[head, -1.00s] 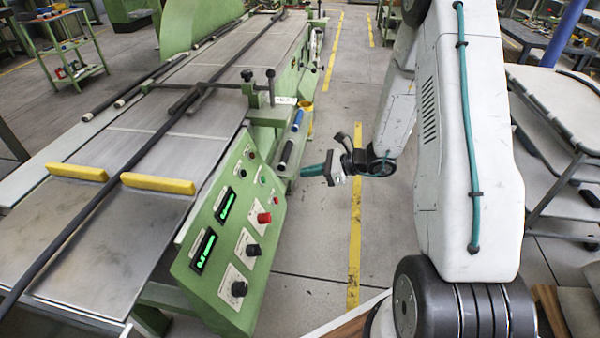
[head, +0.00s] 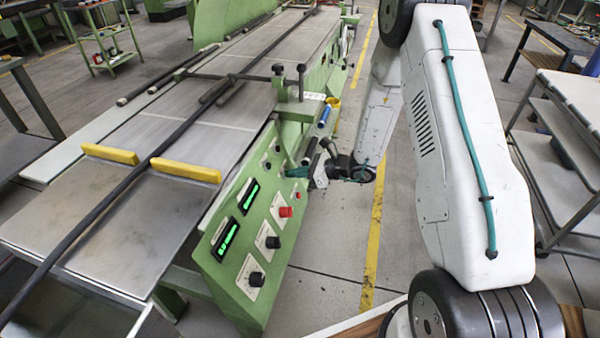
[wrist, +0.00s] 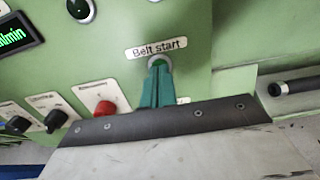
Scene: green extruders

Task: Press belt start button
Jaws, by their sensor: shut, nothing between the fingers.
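The belt start button (wrist: 158,60) is a round green button in a pale ring, under a white label (wrist: 156,48) reading "Belt start" in the wrist view. My gripper (wrist: 158,70) has teal fingers that are closed together and empty. Its tips lie right at the button and cover its lower part. I cannot tell whether they touch it or press it in. In the head view, my gripper (head: 294,172) is at the upper right part of the sloped green control panel (head: 208,262). The button cannot be made out there.
A red button (head: 286,212) and black knobs (head: 273,242) sit lower on the panel, beside green displays (head: 227,238). A dark handle bar (wrist: 297,85) juts out right of the panel in the wrist view. Open floor lies right of the machine.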

